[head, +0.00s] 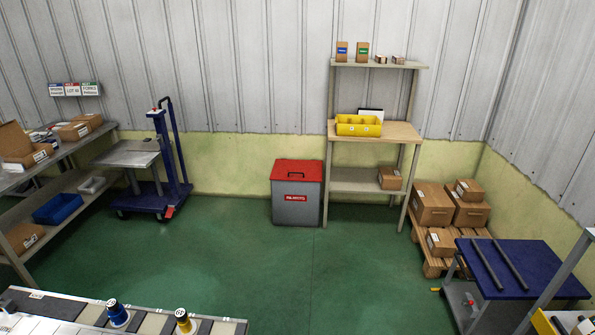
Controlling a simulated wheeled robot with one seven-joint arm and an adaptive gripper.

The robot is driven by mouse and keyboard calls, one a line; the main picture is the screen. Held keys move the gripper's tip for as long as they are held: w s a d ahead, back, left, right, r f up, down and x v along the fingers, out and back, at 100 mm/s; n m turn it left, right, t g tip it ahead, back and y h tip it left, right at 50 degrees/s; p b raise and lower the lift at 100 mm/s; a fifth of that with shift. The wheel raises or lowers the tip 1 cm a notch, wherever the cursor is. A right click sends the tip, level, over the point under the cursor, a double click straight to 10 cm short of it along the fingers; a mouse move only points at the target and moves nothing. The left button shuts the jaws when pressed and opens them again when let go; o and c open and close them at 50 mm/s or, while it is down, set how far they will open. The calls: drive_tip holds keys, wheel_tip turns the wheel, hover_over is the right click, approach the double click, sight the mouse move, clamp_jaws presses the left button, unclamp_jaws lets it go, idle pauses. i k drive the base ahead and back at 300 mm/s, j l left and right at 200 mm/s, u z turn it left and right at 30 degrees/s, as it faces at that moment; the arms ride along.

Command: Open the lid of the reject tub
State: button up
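The reject tub (295,211) is a grey bin standing on the green floor against the back wall, left of the shelf unit. A red label is on its front. Its red lid (298,171) lies flat on top and looks closed. A dark handle (296,175) shows on the lid. My gripper is not in the head view, so its state and its place relative to the tub are not shown.
A shelf unit (372,132) stands close to the tub's right. A blue lift cart (160,196) stands to the left. A blue-topped trolley (520,268) and a pallet of boxes (432,262) are at right. A conveyor (60,305) crosses the near left. Green floor (270,275) before the tub is clear.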

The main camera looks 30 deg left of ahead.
sight(284, 169)
drive_tip(key=i+u, duration=0.3)
drive_tip(key=i, duration=0.5)
drive_tip(key=i+j+u, duration=0.15)
drive_tip(key=i+u, duration=0.15)
drive_tip(key=i, duration=0.25)
drive_tip(key=i+u, duration=0.3)
drive_tip(key=i, duration=0.2)
drive_tip(key=i+l+u, duration=0.15)
drive_tip(key=i+u, duration=0.15)
drive_tip(key=i, duration=0.25)
drive_tip(key=i+l+u, duration=0.2)
drive_tip(key=i+u, duration=0.15)
drive_tip(key=i, duration=0.15)
drive_tip(key=i+j+u, duration=0.1)
drive_tip(key=i+u, duration=0.15)
drive_tip(key=i, duration=1)
drive_tip(key=i+j+z, duration=0.15)
drive_tip(key=i+z, duration=0.3)
drive_tip(key=i+j+z, duration=0.3)
drive_tip(key=z, duration=0.15)
drive_tip(key=i+j+z, duration=0.75)
drive_tip(key=j, duration=0.25)
